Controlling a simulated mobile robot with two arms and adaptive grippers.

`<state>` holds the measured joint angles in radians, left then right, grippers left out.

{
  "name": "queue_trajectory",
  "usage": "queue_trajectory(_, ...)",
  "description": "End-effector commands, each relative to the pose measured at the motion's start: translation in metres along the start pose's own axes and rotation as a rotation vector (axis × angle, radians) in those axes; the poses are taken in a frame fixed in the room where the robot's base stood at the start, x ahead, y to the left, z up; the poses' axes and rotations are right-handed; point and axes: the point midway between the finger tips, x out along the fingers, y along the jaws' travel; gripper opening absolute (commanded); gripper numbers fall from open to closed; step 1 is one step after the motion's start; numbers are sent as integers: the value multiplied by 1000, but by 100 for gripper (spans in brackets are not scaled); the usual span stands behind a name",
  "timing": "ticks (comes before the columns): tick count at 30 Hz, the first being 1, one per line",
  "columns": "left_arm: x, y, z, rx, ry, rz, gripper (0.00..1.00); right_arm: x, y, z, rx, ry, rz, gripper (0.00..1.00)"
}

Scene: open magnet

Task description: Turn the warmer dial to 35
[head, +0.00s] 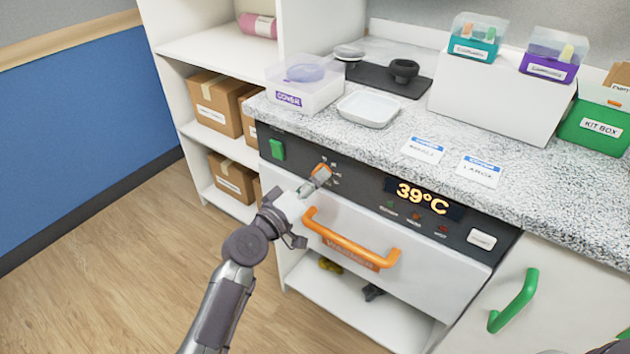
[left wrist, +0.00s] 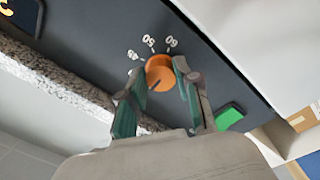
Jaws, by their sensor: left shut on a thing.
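The orange warmer dial (head: 320,169) is on the dark control panel under the counter, partly hidden by my left gripper (head: 318,178). In the left wrist view the dial (left wrist: 160,72) sits between the two fingers of my left gripper (left wrist: 158,85), which is shut on it. A dark pointer mark shows on the dial's face, and several white numbers are printed around it. The display (head: 424,196) on the panel reads 39°C. My right gripper is not in view.
A green switch (head: 277,149) is left of the dial. Below the panel is a white drawer with an orange handle (head: 350,240). The counter above holds a white tray (head: 368,109), a clear-lidded box (head: 303,84) and labelled cards. A green handle (head: 514,301) sticks out at the right.

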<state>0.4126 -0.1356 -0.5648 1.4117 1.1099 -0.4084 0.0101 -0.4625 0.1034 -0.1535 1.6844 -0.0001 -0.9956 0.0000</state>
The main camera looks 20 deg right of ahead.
Motion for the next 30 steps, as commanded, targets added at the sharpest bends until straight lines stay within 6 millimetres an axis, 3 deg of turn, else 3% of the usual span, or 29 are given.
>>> queue_trajectory(3, 0, -1, 1, -4, -1, -1, 0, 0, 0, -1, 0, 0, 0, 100)
queue_trajectory(4, 0, -1, 1, -4, -1, -1, 34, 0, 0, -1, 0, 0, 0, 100)
queue_trajectory(9, 0, -1, 0, -2, 0, -1, 58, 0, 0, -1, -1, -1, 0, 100)
queue_trajectory(20, -6, -2, 0, 1, 0, -2, 58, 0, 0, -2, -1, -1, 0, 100)
queue_trajectory(23, -20, -1, 0, 0, 2, -1, 58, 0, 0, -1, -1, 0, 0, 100)
queue_trajectory(30, -72, -2, 1, 2, 0, -3, 58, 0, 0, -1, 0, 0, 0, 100)
